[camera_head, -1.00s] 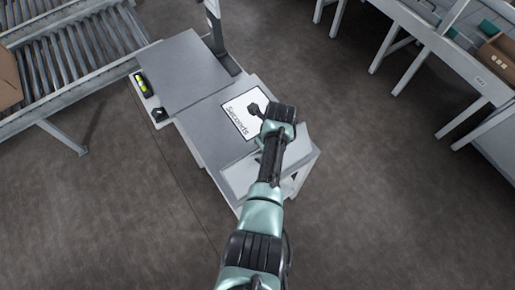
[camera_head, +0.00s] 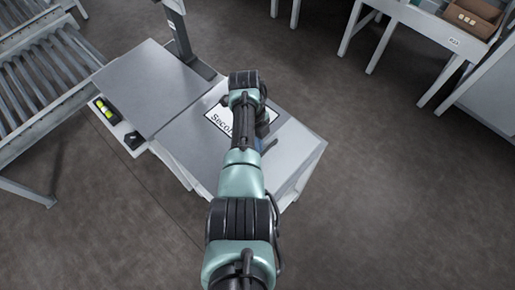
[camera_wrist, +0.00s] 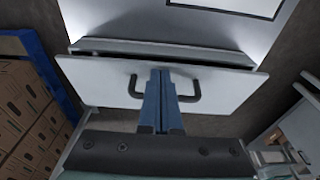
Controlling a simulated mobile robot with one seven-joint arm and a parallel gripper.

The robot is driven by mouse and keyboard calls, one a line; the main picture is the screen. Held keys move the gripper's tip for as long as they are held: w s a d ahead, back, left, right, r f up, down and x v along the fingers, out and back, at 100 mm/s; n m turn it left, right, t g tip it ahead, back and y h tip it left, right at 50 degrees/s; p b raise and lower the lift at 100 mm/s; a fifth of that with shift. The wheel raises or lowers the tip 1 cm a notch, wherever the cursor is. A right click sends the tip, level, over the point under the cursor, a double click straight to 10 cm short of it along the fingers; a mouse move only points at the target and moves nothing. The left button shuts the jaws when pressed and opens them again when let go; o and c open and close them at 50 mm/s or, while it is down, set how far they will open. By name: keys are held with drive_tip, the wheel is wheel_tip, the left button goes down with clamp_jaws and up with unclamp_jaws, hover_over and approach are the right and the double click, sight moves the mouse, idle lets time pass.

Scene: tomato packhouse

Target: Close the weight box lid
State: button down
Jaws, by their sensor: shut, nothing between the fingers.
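The weight box lid (camera_wrist: 105,82) is a pale flat panel in the wrist view, with a dark U-shaped handle (camera_wrist: 190,97). A narrow dark gap shows along its far edge, beside the box's grey rim (camera_wrist: 165,47). My gripper (camera_wrist: 160,74) is shut and empty, its blue fingers lying across the lid's middle between the handle's two ends. Whether the fingertips touch the lid I cannot tell. In the head view, the pale box end (camera_head: 288,155) shows right of my arm, which hides much of it; the gripper is mostly hidden there.
A roller conveyor (camera_head: 45,85) stands at left and a white table (camera_head: 425,22) at upper right. Stacked brown cartons (camera_wrist: 25,115) show left in the wrist view. Open floor lies right of the bench.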

drive_tip(key=shift+w+a+f+b, duration=0.2)
drive_tip(key=shift+a+f+b, duration=0.05)
drive_tip(key=shift+f+b, duration=0.55)
drive_tip(key=shift+w+a+f+b, duration=0.15)
drive_tip(key=shift+a+f+b, duration=0.05)
drive_tip(key=shift+f+b, duration=0.55)
drive_tip(key=shift+s, duration=0.15)
